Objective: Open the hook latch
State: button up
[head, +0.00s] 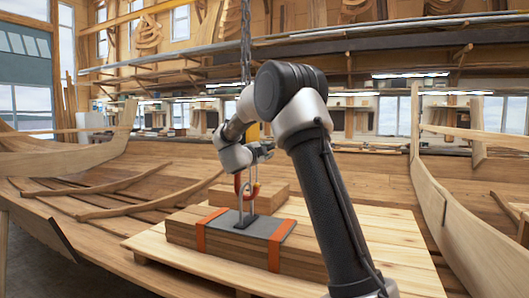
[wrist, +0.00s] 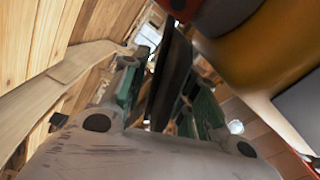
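A crane hook (head: 240,187) with red-orange parts hangs under a yellow block (head: 252,131). It meets a pale shackle or ring above a grey plate (head: 262,229) on a strapped timber stack. My gripper (head: 264,151) is beside the upper hook, just below the yellow block. In the wrist view, the fingers of my gripper (wrist: 168,100) are apart, with green inner parts. A dark flat bar (wrist: 172,72) runs between them; I cannot tell if it is the latch or if the fingers touch it. The yellow block (wrist: 255,55) fills the upper right. The latch is not clear in the head view.
A chain (head: 246,40) rises from the block. Orange straps (head: 274,250) circle the timber stack (head: 185,235), which lies on a pale wooden platform (head: 160,246). A small wooden block (head: 272,199) sits behind the hook. Wooden hulls stand left and right.

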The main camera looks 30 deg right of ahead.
jog(key=v, duration=1.2)
jog(key=w+a+f+n+t+y, duration=0.35)
jog(key=a+f+n+y, duration=0.55)
jog(key=a+n+y, duration=0.4)
jog(key=s+a+f+n+g+y, duration=0.2)
jog(key=s+n+g, duration=0.1)
jog(key=s, duration=0.3)
jog(key=s+a+f+n+g+y, duration=0.2)
jog(key=s+n, duration=0.1)
jog(key=s, duration=0.2)
jog(key=s+d+n+g+h, duration=0.1)
jog(key=s+d, duration=0.3)
jog(key=s, duration=0.7)
jog(key=s+d+n+g+h, duration=0.1)
jog(key=s+d, duration=0.3)
jog(key=s, duration=0.8)
jog(key=s+d+n+g, duration=0.3)
jog(key=s+d, duration=0.2)
jog(key=s, duration=0.6)
jog(key=shift+s+r+h, duration=0.2)
jog(key=shift+r+h, duration=0.1)
jog(key=shift+h, duration=0.1)
